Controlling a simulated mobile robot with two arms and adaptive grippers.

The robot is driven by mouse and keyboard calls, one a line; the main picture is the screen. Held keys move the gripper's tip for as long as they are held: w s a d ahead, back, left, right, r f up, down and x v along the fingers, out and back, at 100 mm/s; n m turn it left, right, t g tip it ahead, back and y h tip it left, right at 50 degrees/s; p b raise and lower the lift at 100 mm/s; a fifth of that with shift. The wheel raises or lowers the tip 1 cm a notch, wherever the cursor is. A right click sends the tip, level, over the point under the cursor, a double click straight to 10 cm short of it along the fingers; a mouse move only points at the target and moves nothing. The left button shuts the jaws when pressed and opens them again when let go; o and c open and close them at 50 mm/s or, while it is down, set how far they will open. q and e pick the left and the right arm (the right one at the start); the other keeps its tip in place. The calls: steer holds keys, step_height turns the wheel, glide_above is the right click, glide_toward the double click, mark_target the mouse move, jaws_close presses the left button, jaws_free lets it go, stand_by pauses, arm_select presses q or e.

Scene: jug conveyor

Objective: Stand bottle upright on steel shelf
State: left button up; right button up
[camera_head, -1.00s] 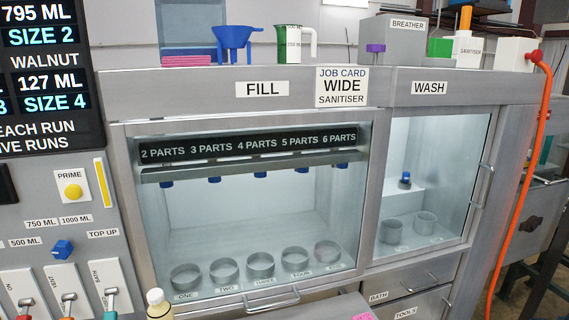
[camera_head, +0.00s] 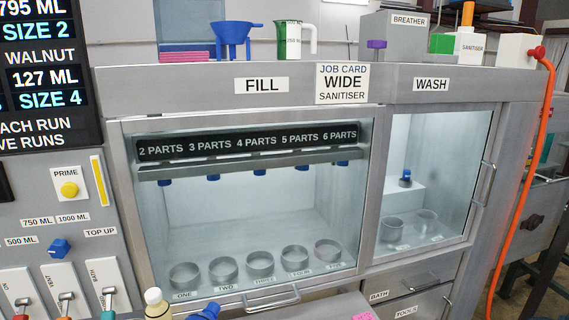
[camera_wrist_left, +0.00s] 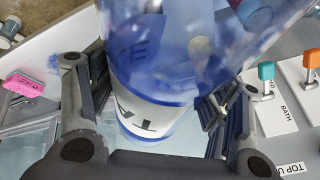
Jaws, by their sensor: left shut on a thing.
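My left gripper (camera_wrist_left: 158,105) is shut around a large clear blue bottle (camera_wrist_left: 150,55) in the left wrist view. The bottle has a white label band (camera_wrist_left: 158,125) with dark letters, and its upper part runs out of frame. In the head view a blue piece (camera_head: 206,312) shows at the bottom edge; I cannot tell whether it is part of this bottle. A steel ledge (camera_head: 210,84) runs along the top of the cabinet; I cannot tell if it is the task's shelf. My right gripper is not in view.
A blue funnel (camera_head: 232,38), a green and white jug (camera_head: 290,42) and a grey breather box (camera_head: 392,38) stand along the top. A cream-capped bottle (camera_head: 154,300) stands at the front. Levers and a pink block (camera_wrist_left: 22,85) show in the wrist view.

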arm_select(q)
steer(key=r+n, duration=0.1)
steer(key=w+r+n, duration=0.1)
steer(key=d+r+n+y, duration=0.1)
steer(key=shift+w+r+g, duration=0.3)
steer(key=shift+w, duration=0.1)
steer(key=shift+w+r+n, duration=0.1)
steer(key=shift+r+n, duration=0.3)
steer(key=shift+r, duration=0.1)
steer(key=shift+a, duration=0.1)
steer(key=shift+f, duration=0.1)
